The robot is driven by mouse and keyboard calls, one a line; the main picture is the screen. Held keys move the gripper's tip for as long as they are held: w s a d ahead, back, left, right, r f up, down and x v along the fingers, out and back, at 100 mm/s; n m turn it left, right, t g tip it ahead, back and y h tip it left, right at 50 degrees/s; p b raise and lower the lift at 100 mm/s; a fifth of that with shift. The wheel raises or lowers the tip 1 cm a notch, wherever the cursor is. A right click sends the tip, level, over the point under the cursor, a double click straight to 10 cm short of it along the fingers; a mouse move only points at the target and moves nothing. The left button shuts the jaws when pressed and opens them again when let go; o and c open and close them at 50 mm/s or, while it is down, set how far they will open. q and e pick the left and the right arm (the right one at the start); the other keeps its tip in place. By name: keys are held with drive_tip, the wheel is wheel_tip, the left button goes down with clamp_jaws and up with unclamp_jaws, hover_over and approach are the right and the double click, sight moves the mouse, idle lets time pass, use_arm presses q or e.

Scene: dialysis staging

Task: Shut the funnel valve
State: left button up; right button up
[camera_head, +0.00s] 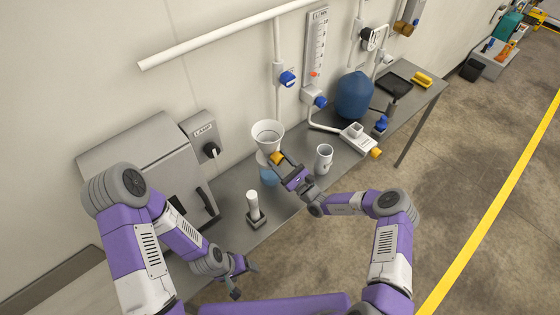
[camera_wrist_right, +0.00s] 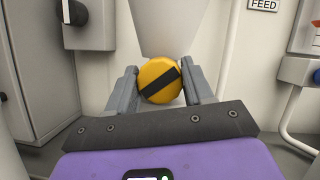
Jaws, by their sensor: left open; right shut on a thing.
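The white funnel (camera_head: 267,135) stands near the wall at the back of the grey bench. Its valve has a round yellow knob (camera_head: 277,158) with a black bar. In the right wrist view the knob (camera_wrist_right: 160,80) sits between the fingers, below the funnel's cone (camera_wrist_right: 168,25), and the black bar slants up to the right. My right gripper (camera_head: 283,165) is shut on the knob. My left gripper (camera_head: 244,278) is open and empty, low in front of the bench, away from the funnel.
A blue vessel (camera_head: 268,177) is under the funnel, partly hidden by my right gripper. A white jug (camera_head: 324,158) stands to the right, and a white cylinder on a dark base (camera_head: 254,210) to the left. A grey cabinet (camera_head: 150,160) fills the bench's left end.

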drive_tip(key=shift+m+t+h, duration=0.3)
drive_tip(key=shift+m, duration=0.1)
drive_tip(key=m+h, duration=0.1)
drive_tip(key=m, duration=0.1)
drive_tip(key=shift+m+t, duration=0.3)
drive_tip(key=shift+m+t+h, duration=0.4)
drive_tip(key=shift+m, duration=0.8)
drive_tip(key=m+t+h+p, duration=0.1)
drive_tip(key=m+h, duration=0.2)
drive_tip(key=m, duration=0.2)
drive_tip(key=shift+m+p, duration=0.3)
drive_tip(key=shift+m, duration=0.4)
drive_tip(key=o, duration=1)
drive_tip(key=shift+s, duration=0.1)
drive_tip(key=v, duration=0.7)
drive_tip(key=shift+s+f+b, duration=0.15)
drive_tip(key=shift+s+b, duration=0.05)
drive_tip(key=shift+b, duration=0.15)
